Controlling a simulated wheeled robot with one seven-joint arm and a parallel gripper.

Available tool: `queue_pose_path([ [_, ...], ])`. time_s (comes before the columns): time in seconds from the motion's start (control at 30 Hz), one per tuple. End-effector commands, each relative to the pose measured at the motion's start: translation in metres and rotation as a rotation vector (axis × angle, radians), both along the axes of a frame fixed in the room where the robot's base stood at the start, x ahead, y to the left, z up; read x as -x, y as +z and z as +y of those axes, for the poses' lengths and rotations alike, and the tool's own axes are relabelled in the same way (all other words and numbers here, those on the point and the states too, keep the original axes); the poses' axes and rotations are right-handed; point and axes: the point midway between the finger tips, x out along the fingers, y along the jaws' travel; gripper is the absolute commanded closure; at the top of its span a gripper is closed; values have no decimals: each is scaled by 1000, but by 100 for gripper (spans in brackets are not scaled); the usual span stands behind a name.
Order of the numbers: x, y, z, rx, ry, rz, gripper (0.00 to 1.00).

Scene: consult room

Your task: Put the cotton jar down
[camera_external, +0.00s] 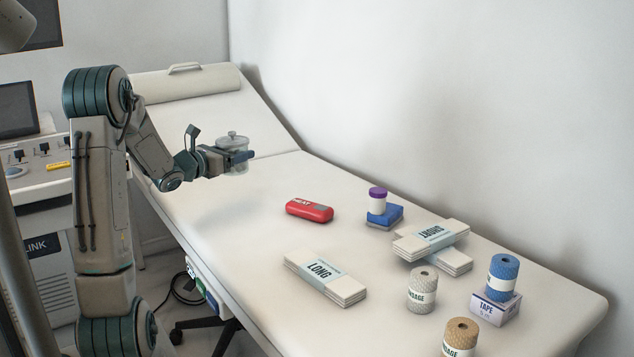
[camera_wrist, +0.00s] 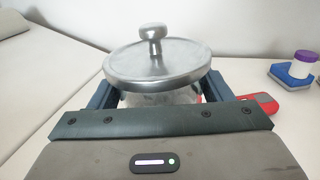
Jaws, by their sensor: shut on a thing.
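The cotton jar (camera_external: 235,158) is a clear jar with a round metal lid and a knob. My gripper (camera_external: 238,157) is shut on it and holds it upright above the far part of the white exam couch (camera_external: 240,215). In the wrist view the lid of the cotton jar (camera_wrist: 157,62) fills the middle, between the two fingers of my gripper (camera_wrist: 157,92). Most of the jar's body is hidden there by the lid and my gripper.
A red case (camera_external: 309,210) lies on the couch, right of the jar. Further right are a purple-capped bottle (camera_external: 378,201) on a blue block, splint packs (camera_external: 326,278), several bandage rolls (camera_external: 422,290) and a tape box (camera_external: 495,308). The couch surface below and around the jar is clear.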

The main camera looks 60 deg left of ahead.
Motion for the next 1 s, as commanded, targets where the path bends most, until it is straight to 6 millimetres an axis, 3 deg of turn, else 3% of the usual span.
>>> queue_pose_path([
  [0.1, 10, 0, -41, -1, -35, -3, 56],
  [0.2, 18, -1, -65, 1, -55, -6, 56],
  [0.37, 25, -4, -84, 4, -70, -8, 56],
  [0.47, 29, -11, -76, 6, -69, -9, 56],
  [0.8, 47, -58, -3, 6, -69, -9, 56],
  [1.0, 54, -71, 22, 4, -72, -10, 56],
])
